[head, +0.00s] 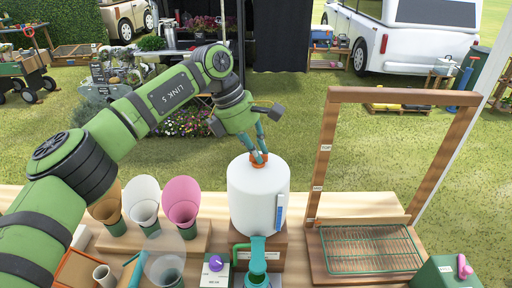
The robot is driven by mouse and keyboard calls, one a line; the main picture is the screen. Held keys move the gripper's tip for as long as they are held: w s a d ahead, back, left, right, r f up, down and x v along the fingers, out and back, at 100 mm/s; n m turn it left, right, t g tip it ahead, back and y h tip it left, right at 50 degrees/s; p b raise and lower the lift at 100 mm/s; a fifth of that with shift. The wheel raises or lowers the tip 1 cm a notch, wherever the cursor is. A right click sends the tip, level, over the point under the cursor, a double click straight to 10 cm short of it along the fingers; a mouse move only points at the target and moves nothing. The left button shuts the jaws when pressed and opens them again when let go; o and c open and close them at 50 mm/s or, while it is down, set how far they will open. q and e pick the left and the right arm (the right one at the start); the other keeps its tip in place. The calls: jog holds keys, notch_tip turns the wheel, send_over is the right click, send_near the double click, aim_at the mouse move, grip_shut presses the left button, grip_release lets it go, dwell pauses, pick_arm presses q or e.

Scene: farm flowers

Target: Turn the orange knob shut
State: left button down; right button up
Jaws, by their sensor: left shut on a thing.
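The orange knob (257,164) sits on top of a white cylindrical tank (254,198) near the middle of the table. My left gripper (258,154) reaches down from above, and its teal fingers are shut on the orange knob. The fingers hide part of the knob, so its turn angle cannot be told. The tank stands upright with a blue strip gauge (280,212) on its front right. A teal spout (258,256) shows below it. My right gripper is not in view.
Brown, white and pink cones (182,200) stand in a holder left of the tank. A purple knob (216,263) is at the front. A wooden frame (323,165) with a green wire rack (370,250) stands to the right, and a green box (440,274) at the front right.

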pick_arm(q)
jog(key=shift+f, duration=0.1)
jog(key=c, duration=1.2)
grip_release()
jog(key=shift+a+r, duration=0.1)
jog(key=shift+r, duration=0.1)
jog(key=v, duration=1.1)
jog(key=shift+r, duration=0.35)
jog(key=shift+f, duration=0.1)
